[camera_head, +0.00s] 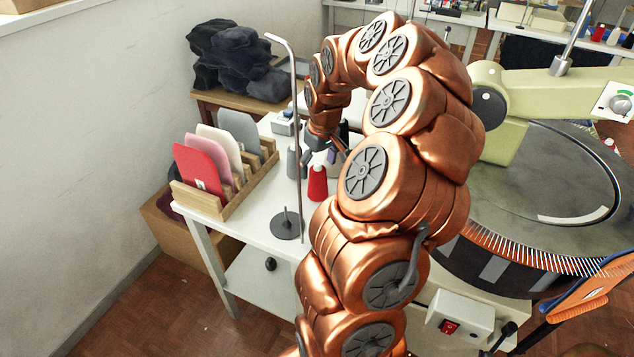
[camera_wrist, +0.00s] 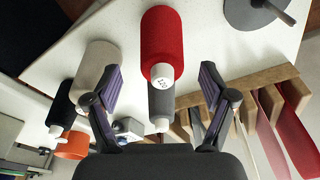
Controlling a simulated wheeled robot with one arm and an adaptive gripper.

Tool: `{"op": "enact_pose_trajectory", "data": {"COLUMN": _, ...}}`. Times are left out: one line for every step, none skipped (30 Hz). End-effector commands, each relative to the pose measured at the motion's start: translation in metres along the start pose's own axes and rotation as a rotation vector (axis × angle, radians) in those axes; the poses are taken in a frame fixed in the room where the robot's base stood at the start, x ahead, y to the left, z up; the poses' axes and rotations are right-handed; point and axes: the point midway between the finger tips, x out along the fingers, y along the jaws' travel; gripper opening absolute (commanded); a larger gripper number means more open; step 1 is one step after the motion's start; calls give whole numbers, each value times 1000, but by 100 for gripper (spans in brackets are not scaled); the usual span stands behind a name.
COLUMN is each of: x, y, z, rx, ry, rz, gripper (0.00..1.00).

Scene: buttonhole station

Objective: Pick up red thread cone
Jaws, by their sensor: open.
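The red thread cone (camera_head: 317,184) stands upright on the white side table (camera_head: 262,232), just below my gripper (camera_head: 335,150) in the head view. In the wrist view the red thread cone (camera_wrist: 161,45) lies ahead of my gripper (camera_wrist: 160,82), near the middle between the fingers, with a numbered label on its tip. The fingers are open and apart, with nothing held between them. A grey cone (camera_wrist: 161,104) stands behind the red one, and a cream cone (camera_wrist: 97,68) is close to the left finger in the wrist view.
A thin metal stand (camera_head: 286,222) rises from a dark round base close to the red cone. A wooden rack (camera_head: 236,190) holds several coloured panels. The large round machine (camera_head: 545,190) stands at the right.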

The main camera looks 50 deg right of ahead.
Motion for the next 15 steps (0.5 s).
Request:
{"op": "enact_pose_trajectory", "data": {"x": 2, "y": 0, "z": 1, "rx": 0, "ry": -2, "rz": -1, "gripper": 83}}
{"op": "enact_pose_trajectory", "data": {"x": 4, "y": -1, "z": 2, "rx": 0, "ry": -2, "rz": -1, "gripper": 83}}
{"op": "enact_pose_trajectory", "data": {"x": 8, "y": -1, "z": 3, "rx": -1, "ry": -2, "rz": -2, "gripper": 83}}
{"op": "enact_pose_trajectory", "data": {"x": 11, "y": -2, "z": 4, "rx": -1, "ry": -1, "rz": -2, "gripper": 83}}
{"op": "enact_pose_trajectory", "data": {"x": 15, "y": -2, "z": 5, "rx": 0, "ry": -2, "rz": -2, "gripper": 83}}
{"op": "enact_pose_trajectory", "data": {"x": 20, "y": -2, "z": 7, "rx": 1, "ry": -3, "rz": -2, "gripper": 83}}
{"op": "enact_pose_trajectory", "data": {"x": 24, "y": -2, "z": 8, "rx": 1, "ry": -4, "rz": -3, "gripper": 83}}
{"op": "enact_pose_trajectory", "data": {"x": 28, "y": -3, "z": 8, "rx": 2, "ry": -3, "rz": -3, "gripper": 83}}
{"op": "enact_pose_trajectory", "data": {"x": 34, "y": -2, "z": 7, "rx": 2, "ry": -1, "rz": -1, "gripper": 83}}
{"op": "enact_pose_trajectory", "data": {"x": 37, "y": -2, "z": 7, "rx": 2, "ry": 0, "rz": 0, "gripper": 83}}
{"op": "enact_pose_trajectory", "data": {"x": 41, "y": -2, "z": 7, "rx": 2, "ry": 0, "rz": 0, "gripper": 83}}
{"op": "enact_pose_trajectory", "data": {"x": 45, "y": -1, "z": 8, "rx": 3, "ry": -1, "rz": 0, "gripper": 83}}
{"op": "enact_pose_trajectory", "data": {"x": 47, "y": -1, "z": 8, "rx": 4, "ry": -1, "rz": -1, "gripper": 83}}
{"op": "enact_pose_trajectory", "data": {"x": 48, "y": -1, "z": 8, "rx": 4, "ry": -1, "rz": -1, "gripper": 83}}
{"op": "enact_pose_trajectory", "data": {"x": 49, "y": -1, "z": 8, "rx": 4, "ry": -1, "rz": -1, "gripper": 83}}
